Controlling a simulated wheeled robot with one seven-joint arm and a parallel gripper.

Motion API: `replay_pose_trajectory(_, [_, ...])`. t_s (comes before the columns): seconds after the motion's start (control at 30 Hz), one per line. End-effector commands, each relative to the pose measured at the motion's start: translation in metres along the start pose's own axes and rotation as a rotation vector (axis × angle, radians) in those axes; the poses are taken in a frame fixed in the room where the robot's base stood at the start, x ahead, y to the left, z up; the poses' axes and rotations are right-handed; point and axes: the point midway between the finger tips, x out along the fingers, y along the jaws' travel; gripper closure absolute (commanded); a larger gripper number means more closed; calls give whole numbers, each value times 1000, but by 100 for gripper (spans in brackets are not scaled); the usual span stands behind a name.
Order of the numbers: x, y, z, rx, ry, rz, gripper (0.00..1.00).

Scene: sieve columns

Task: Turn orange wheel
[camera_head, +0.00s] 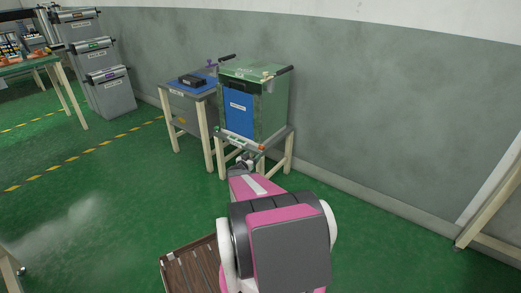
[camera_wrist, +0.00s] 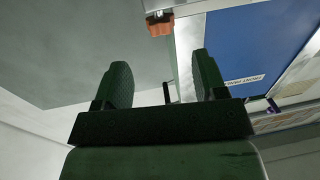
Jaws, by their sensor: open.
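The orange wheel (camera_wrist: 160,25) shows at the top of the wrist view as a small knob on a pale shaft, beside a white-edged blue panel (camera_wrist: 254,48). In the head view a small orange spot (camera_head: 262,147) shows at the front right corner of the green and blue cabinet (camera_head: 262,104). My gripper (camera_wrist: 160,60) is open and empty, its two dark fingers apart. The wheel lies beyond the fingertips, between them sideways, and not touching them. In the head view my gripper (camera_head: 243,161) is small and partly hidden by my arm, just before the cabinet's stand.
The cabinet stands on a pale-legged stand (camera_head: 287,150). A second table (camera_head: 174,103) with a black box (camera_head: 192,80) is on its left. A grey wall (camera_head: 390,110) runs behind. Green floor (camera_head: 90,220) is free at the left.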

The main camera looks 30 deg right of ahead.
Motion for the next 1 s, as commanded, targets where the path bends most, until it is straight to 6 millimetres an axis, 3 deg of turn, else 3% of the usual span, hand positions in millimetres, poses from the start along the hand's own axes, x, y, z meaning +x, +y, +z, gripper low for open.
replay_pose_trajectory(0.3, [58, -1, 1, 1, 1, 0, 35])
replay_pose_trajectory(0.5, [84, -1, 1, 1, 1, -1, 35])
replay_pose_trajectory(0.97, [93, -1, 0, 1, -1, -3, 35])
replay_pose_trajectory(1.0, [93, -1, 0, 1, -1, -3, 45])
